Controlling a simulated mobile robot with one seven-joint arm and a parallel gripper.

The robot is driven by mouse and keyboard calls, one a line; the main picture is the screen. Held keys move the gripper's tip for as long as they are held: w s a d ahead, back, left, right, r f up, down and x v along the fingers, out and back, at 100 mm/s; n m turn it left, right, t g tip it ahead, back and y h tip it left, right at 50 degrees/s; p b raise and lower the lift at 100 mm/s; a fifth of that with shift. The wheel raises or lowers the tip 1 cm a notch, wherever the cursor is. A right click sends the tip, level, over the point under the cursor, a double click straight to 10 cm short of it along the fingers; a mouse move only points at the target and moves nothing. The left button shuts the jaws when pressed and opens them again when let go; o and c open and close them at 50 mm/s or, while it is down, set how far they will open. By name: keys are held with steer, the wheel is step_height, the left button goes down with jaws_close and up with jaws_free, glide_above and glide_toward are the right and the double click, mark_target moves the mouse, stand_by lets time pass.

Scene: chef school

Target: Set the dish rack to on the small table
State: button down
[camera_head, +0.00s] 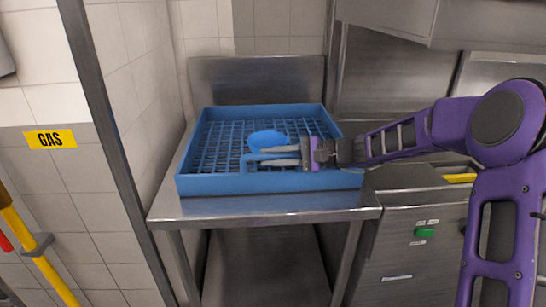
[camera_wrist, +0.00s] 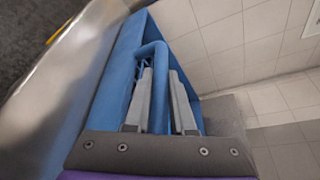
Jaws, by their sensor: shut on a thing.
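The blue dish rack (camera_head: 270,185) is a shallow grid-bottomed tray, roughly level, at the small steel table (camera_head: 260,208). It covers most of the table top; a strip of bare steel shows along the front. I cannot tell whether its whole base touches the top. My gripper (camera_head: 268,156) reaches in from the right over the rack. In the wrist view, my gripper's two grey fingers (camera_wrist: 158,88) are shut on an upright blue part of the dish rack (camera_wrist: 108,95), one finger on each side. A rounded blue piece shows by the fingertips in the head view.
A tiled wall (camera_head: 125,100) and a steel post (camera_head: 105,110) stand close on the left. A steel counter unit (camera_head: 415,240) stands close on the right. A yellow GAS sign (camera_head: 50,139) and a yellow pipe (camera_head: 40,260) are at far left. The table's lower shelf (camera_head: 265,270) looks empty.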

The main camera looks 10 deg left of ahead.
steer(key=shift+s+a, duration=0.15)
steer(key=shift+a, duration=0.05)
steer(key=c, duration=0.8)
jaws_free()
steer(key=shift+a, duration=0.1)
steer(key=shift+o, duration=0.2)
steer(key=shift+d+r, duration=0.15)
steer(key=shift+d, duration=0.45)
steer(key=p+v, duration=0.1)
steer(key=v, duration=1.5)
steer(key=shift+p, duration=0.3)
steer(key=shift+d, duration=0.15)
